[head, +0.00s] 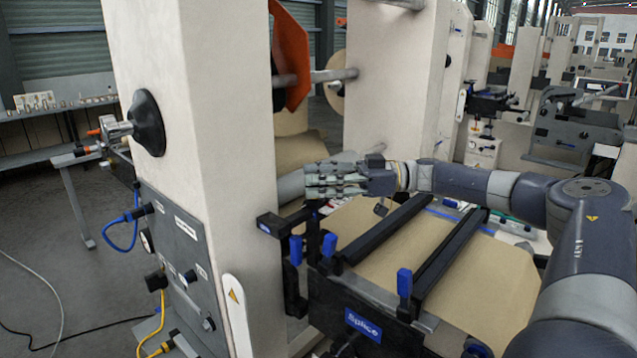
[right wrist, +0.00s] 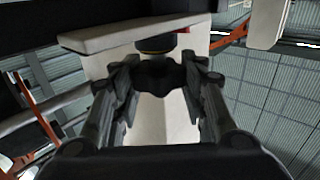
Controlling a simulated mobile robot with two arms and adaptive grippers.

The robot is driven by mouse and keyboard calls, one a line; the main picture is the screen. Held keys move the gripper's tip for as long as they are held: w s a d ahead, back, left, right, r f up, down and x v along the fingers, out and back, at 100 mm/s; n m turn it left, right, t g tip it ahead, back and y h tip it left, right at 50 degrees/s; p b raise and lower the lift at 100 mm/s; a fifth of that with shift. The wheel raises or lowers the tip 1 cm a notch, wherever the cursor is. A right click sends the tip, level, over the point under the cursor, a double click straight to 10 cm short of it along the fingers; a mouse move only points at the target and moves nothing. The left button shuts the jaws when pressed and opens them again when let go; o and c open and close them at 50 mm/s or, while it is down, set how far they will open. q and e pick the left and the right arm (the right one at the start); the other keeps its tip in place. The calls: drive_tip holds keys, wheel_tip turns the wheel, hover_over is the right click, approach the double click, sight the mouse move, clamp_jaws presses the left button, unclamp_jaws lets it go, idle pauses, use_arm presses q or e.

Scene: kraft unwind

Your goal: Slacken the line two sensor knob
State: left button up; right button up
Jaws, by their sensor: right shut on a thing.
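My right gripper (head: 318,183) reaches in from the right, beside the cream machine column and above the splice table. In the right wrist view its two fingers (right wrist: 158,88) are closed on the sides of a black lobed knob (right wrist: 158,76). The knob sits beneath a dark round collar with a thin yellowish ring, under a pale bar. In the head view the knob is hidden by the fingers. No label telling which line it belongs to can be read. My left gripper is not in view.
The splice table (head: 375,325) with black clamp bars (head: 450,255) and blue handles (head: 404,283) lies below my right arm, with brown paper across it. The cream column (head: 200,90) carries a control panel (head: 172,245) with blue and yellow cables. An orange guard (head: 291,60) is above.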

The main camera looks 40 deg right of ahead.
drive_tip(key=shift+s+f+g+b, duration=0.1)
drive_tip(key=shift+f+g+b, duration=0.2)
drive_tip(key=shift+f+b, duration=0.2)
idle(1.2)
drive_tip(key=o, duration=1.1)
drive_tip(key=shift+r, duration=0.1)
drive_tip(key=shift+d+r, duration=0.1)
drive_tip(key=shift+d, duration=0.05)
drive_tip(key=shift+r, duration=0.15)
drive_tip(key=v, duration=1.2)
drive_tip(key=shift+f, duration=0.35)
